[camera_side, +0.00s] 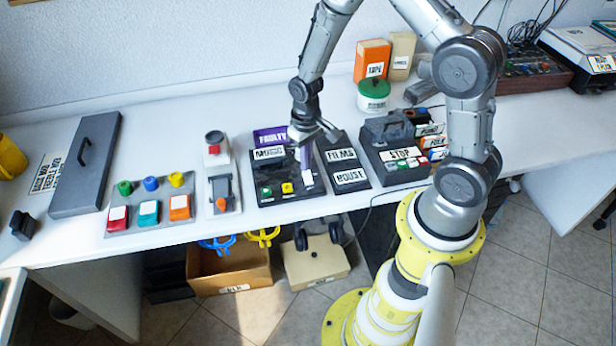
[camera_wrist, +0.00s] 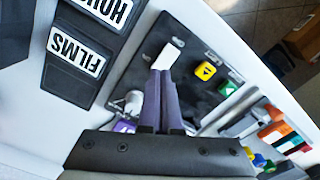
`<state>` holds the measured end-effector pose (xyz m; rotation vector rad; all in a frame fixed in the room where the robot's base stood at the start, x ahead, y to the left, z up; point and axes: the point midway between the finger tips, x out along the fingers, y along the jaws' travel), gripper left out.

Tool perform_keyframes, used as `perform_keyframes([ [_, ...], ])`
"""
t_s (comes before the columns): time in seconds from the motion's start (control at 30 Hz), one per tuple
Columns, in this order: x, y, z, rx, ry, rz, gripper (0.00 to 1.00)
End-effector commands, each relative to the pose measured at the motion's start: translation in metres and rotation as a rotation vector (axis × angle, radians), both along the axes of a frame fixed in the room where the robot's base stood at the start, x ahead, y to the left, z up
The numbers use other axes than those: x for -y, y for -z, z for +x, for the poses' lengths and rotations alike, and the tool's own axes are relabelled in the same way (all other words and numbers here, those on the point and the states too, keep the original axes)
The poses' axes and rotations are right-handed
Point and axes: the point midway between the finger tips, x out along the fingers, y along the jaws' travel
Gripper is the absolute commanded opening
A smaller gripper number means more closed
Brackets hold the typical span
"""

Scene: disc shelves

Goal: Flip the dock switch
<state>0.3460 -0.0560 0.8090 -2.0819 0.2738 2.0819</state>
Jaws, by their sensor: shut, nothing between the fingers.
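A dark dock panel (camera_side: 275,196) lies on the white table, with a green button (camera_side: 266,192) and a yellow button (camera_side: 287,188). They also show in the wrist view, green (camera_wrist: 228,88) and yellow (camera_wrist: 205,70). A white piece (camera_wrist: 168,55), perhaps the switch, is at the panel's other side. My gripper (camera_side: 305,170) points down over this panel with its purple-grey fingers together and empty. In the wrist view the fingertips (camera_wrist: 163,75) are right at the white piece; I cannot tell whether they touch it. The fingers hide part of the panel.
A lever box (camera_side: 222,190) is to the left. A STOP unit (camera_side: 401,160) is further right. Bare table shows in front.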

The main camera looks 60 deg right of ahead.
Motion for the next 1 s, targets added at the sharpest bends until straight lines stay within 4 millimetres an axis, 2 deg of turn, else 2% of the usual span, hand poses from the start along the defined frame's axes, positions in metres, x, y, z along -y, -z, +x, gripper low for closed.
perform_keyframes([
  [1.0,0.0001,0.0056,0.0003,0.0,0.0,0.0,0.0],
])
